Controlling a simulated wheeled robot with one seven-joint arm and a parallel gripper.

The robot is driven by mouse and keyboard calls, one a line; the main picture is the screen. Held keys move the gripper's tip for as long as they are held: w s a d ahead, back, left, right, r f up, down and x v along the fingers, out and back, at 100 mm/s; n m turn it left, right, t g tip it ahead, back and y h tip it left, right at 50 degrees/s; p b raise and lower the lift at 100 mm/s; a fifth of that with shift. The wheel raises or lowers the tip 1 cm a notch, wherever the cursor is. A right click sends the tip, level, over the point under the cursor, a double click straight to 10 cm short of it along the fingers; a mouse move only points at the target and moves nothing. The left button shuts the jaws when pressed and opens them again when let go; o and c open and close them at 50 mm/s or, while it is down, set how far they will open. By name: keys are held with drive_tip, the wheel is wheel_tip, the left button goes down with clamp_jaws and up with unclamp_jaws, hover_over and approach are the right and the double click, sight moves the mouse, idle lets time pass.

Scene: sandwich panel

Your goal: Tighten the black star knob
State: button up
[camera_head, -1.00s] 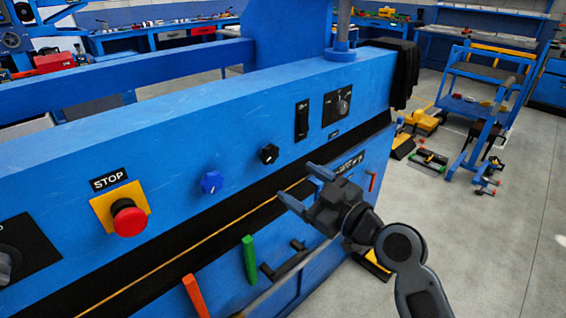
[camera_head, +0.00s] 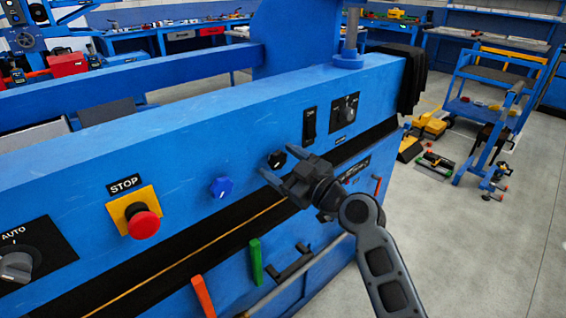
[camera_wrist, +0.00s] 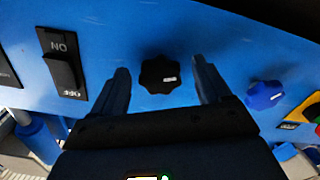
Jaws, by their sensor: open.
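The black star knob (camera_head: 277,160) sits on the face of the blue panel, right of the blue star knob (camera_head: 221,187). In the wrist view the black star knob (camera_wrist: 160,75) shows whole, with a small white mark, between and just beyond the two fingers. My gripper (camera_head: 275,163) is open, with its fingers pointing at the panel on either side of the black knob. The wrist view shows a gap between each finger and the knob. I cannot tell how far the fingertips are from the panel face.
A black rocker switch (camera_head: 309,125) and a rotary switch (camera_head: 343,109) are to the right of the knob. A red stop button (camera_head: 143,224) on a yellow plate is at the left. Green (camera_head: 256,262) and orange (camera_head: 203,296) levers stand below. A blue cart (camera_head: 490,110) is off to the right.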

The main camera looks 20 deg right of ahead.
drive_tip(key=shift+c, duration=0.2)
drive_tip(key=c, duration=1)
drive_tip(key=shift+o, duration=0.2)
drive_tip(key=shift+m, duration=0.4)
drive_tip(key=m+b, duration=0.1)
drive_tip(key=m, duration=0.3)
drive_tip(key=shift+m, duration=0.4)
drive_tip(key=m, duration=0.5)
drive_tip(key=m+p, duration=0.1)
drive_tip(key=m, duration=0.2)
drive_tip(key=m+p, duration=0.1)
drive_tip(key=m, duration=0.2)
drive_tip(key=shift+a+r+m+p, duration=0.1)
drive_tip(key=shift+r+m+p, duration=0.1)
drive_tip(key=shift+m+p, duration=1.3)
drive_tip(key=shift+m, duration=1.5)
drive_tip(key=shift+f, duration=0.1)
